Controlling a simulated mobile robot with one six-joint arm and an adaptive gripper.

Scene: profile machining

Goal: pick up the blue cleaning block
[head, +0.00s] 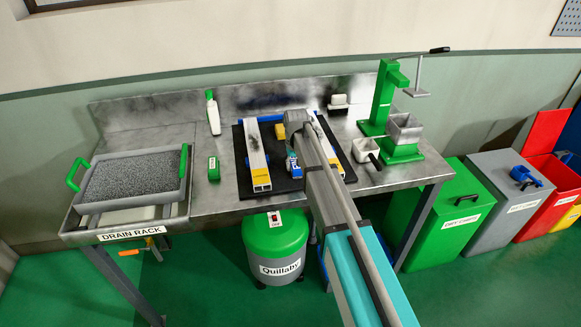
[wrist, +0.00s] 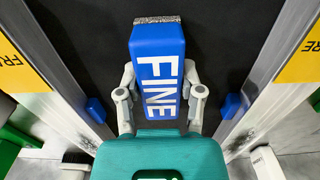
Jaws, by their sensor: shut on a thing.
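The blue cleaning block (wrist: 158,60) has white letters reading FINE and a grey, rough strip at its far end. It is between the two grey fingers of my gripper (wrist: 163,88) in the wrist view, with a finger against each long side. My gripper is shut on it. In the head view the blue block (head: 293,168) shows beside my arm, over the black mat (head: 279,181), between two metal profiles. I cannot tell whether it touches the mat.
The left profile (head: 256,152) and right profile (head: 334,150) flank the block closely. A yellow block (head: 280,132) lies behind. A green press (head: 384,95) stands right.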

